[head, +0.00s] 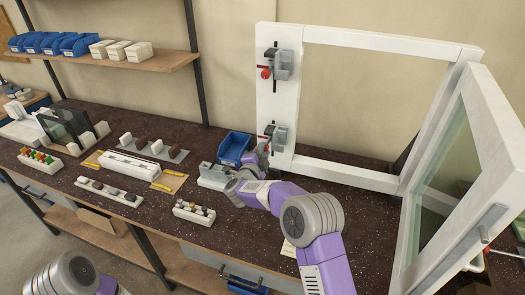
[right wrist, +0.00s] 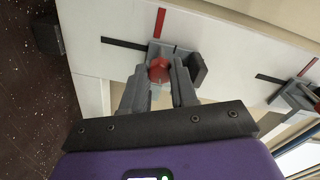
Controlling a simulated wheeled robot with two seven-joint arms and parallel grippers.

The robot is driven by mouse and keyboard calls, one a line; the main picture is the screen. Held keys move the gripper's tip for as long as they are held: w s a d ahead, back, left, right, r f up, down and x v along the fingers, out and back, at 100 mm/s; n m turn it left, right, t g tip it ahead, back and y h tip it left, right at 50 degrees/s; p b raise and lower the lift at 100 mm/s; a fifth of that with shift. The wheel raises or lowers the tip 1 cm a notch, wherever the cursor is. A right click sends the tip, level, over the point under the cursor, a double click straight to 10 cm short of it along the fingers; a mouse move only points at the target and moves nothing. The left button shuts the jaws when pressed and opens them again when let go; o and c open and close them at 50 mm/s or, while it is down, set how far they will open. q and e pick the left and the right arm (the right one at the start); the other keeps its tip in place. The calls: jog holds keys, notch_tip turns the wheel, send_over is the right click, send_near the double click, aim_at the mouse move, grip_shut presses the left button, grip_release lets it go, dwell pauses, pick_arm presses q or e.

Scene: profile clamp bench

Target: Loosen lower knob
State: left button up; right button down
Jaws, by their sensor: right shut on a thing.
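The lower clamp (head: 279,133) is grey and sits on the white upright of the frame. Its red knob (right wrist: 158,70) shows in the right wrist view between my two fingers. My right gripper (right wrist: 158,88) is shut on this knob. In the head view my right gripper (head: 263,150) is at the lower clamp and hides most of the knob. The upper clamp (head: 281,64) is on the same upright, with its red knob (head: 265,74) free. My left gripper is out of view; only part of my left arm shows at the bottom left.
A blue bin (head: 234,147) and a grey block (head: 213,176) stand close to my right gripper. The white frame (head: 385,42) rises behind, with an open sash (head: 478,150) at the right. Racks of small parts, including a rack (head: 194,213), cover the bench's left side.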

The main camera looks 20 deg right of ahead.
dwell(0.4)
jog(key=c, duration=0.9)
grip_release()
jog(key=shift+o, duration=0.2)
jog(key=shift+s+a, duration=0.1)
jog(key=v, duration=0.7)
jog(key=shift+s+a, duration=0.1)
jog(key=shift+s, duration=0.05)
